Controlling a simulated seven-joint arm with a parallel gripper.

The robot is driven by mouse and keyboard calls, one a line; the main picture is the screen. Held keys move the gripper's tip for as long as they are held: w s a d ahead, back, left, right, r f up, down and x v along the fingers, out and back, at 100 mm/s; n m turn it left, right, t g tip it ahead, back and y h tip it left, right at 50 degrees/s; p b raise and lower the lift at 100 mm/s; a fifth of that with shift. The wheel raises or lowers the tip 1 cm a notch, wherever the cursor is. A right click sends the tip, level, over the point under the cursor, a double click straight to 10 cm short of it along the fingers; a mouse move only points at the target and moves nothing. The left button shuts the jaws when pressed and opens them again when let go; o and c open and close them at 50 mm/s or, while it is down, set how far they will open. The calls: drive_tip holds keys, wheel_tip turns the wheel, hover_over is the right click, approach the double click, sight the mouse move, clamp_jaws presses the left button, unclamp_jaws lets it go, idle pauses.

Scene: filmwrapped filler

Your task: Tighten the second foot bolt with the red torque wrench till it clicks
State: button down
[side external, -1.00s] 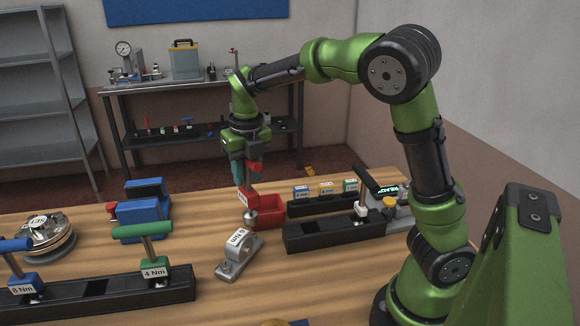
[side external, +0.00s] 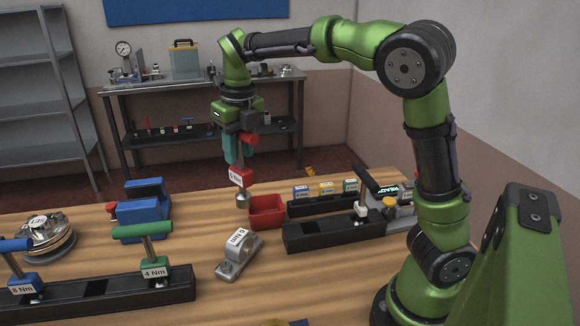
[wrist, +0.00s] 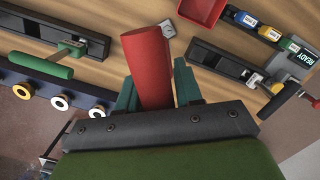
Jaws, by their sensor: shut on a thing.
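My gripper (side external: 233,150) is shut on the red torque wrench (side external: 238,177), whose red handle (wrist: 148,62) lies between the teal fingers in the wrist view. The wrench hangs about upright with its silver socket down, above the table and apart from everything below. A grey metal bearing block (side external: 238,243) with a white label stands on the table, nearer the camera than the wrench.
A red bin (side external: 267,211) stands close to the wrench. Black racks (side external: 330,232) are to its right, near a grey unit reading READY (wrist: 306,57). Another rack (side external: 110,291) at front left holds green and blue wrenches. A blue vise-like device (side external: 143,212) is at left.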

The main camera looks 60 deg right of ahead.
drive_tip(key=s+a+n+y, duration=0.1)
drive_tip(key=a+n, duration=0.8)
drive_tip(key=n, duration=0.2)
drive_tip(key=shift+a+f, duration=0.15)
drive_tip(key=shift+f, duration=2.3)
drive_tip(key=shift+f, duration=2.75)
